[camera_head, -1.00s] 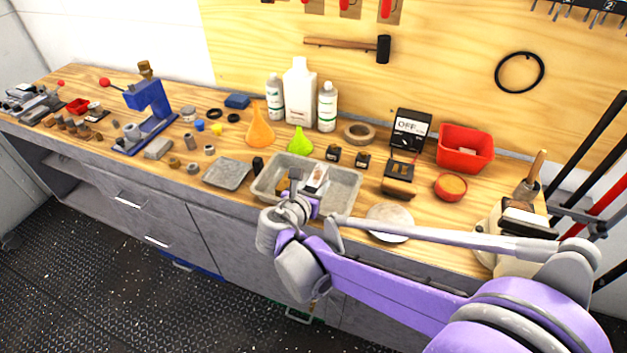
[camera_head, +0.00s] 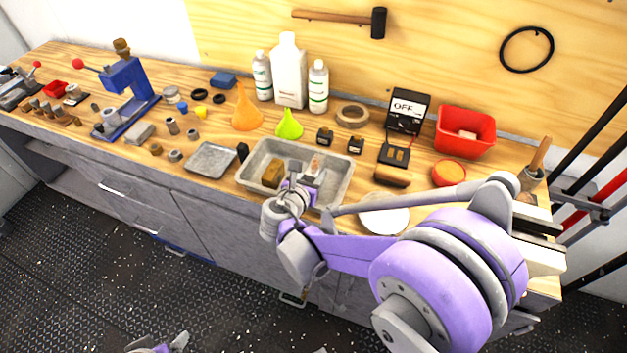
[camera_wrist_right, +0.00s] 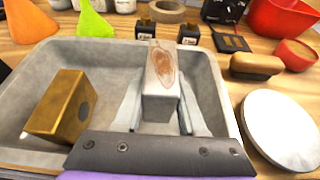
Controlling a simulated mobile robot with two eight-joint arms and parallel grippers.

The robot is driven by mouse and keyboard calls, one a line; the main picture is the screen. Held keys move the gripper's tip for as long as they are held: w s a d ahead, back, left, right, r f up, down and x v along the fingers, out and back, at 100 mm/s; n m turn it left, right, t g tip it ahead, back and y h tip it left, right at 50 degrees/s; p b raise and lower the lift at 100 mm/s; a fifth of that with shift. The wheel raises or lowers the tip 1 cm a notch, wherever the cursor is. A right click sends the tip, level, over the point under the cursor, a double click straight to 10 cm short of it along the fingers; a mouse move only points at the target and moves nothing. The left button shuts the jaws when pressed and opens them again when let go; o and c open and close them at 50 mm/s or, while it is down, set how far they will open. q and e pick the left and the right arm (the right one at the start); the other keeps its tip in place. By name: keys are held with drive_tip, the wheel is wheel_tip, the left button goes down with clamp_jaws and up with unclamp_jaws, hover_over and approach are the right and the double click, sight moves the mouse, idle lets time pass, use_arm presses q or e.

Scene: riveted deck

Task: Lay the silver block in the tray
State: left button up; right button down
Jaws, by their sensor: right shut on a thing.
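The silver block (camera_wrist_right: 162,85), with a brown stain on its face, is between the two fingers of my right gripper (camera_wrist_right: 160,112). In the head view the right gripper (camera_head: 308,186) is over the grey tray (camera_head: 345,188), and the block (camera_head: 314,164) shows within the tray's outline. The gripper is shut on the block. I cannot tell whether the block touches the tray floor. A brass block (camera_wrist_right: 62,104) stands in the tray's left part. At the bottom edge of the head view, a small piece of my left gripper (camera_head: 165,345) shows; its jaws are unclear.
A white round dish (camera_head: 384,214) and a wooden-backed brush (camera_head: 392,177) lie right of the tray. A flat grey plate (camera_head: 211,160) lies left of it. Behind are funnels, bottles (camera_head: 289,75), a tape roll (camera_head: 352,115) and a red bin (camera_head: 465,132).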

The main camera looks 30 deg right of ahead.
drive_tip(key=shift+f, duration=1.45)
drive_tip(key=shift+f+b, duration=0.2)
drive_tip(key=shift+b, duration=0.1)
drive_tip(key=shift+c, duration=2.4)
unclamp_jaws()
drive_tip(key=shift+r, duration=0.15)
